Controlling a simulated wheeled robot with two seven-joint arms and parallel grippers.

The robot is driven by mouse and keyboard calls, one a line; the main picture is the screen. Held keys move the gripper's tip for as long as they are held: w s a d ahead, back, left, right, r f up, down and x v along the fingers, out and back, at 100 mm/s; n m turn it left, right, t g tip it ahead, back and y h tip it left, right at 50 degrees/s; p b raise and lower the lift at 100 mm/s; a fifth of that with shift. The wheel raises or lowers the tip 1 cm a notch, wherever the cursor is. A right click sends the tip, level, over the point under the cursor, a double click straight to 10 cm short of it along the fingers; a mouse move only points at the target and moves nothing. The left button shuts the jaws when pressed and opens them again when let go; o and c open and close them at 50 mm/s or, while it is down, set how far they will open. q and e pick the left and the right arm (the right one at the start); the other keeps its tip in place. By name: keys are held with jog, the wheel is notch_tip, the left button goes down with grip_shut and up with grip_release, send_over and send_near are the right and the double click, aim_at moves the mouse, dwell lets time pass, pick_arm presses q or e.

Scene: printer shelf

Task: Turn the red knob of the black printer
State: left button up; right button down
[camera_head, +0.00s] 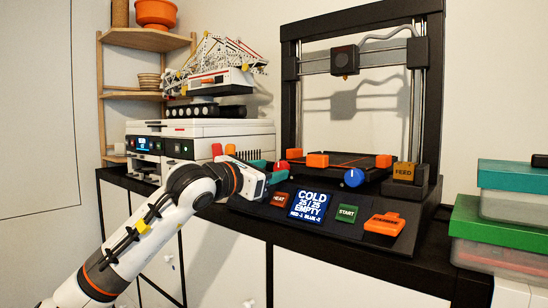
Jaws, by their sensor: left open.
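The black printer (436,105) stands on the dark shelf top, with an upright frame and a sloped front panel. Its red knob (281,166) is at the left of the panel, partly hidden by my gripper. My left gripper (271,171) is open, with its teal fingertips right at the red knob. I cannot tell whether they touch it. A blue knob (354,178) with a white mark sits further right. The panel also has a lit screen (311,203) reading "COLD", a red HEAT button (280,199) and a green START button (346,214). My right gripper is out of view.
A white printer (228,133) with a model on top stands at the left, behind my arm. An orange part (384,224) sits at the panel's right. Lidded boxes (508,218) stand at the far right.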

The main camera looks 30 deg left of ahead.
aim_at(281, 169)
pick_arm(q)
jog(key=shift+w+d+p, duration=0.1)
jog(key=shift+w+p, duration=0.3)
jog(key=shift+w, duration=0.8)
jog(key=shift+s, duration=0.1)
jog(key=c, duration=1)
jog(key=shift+m, duration=0.3)
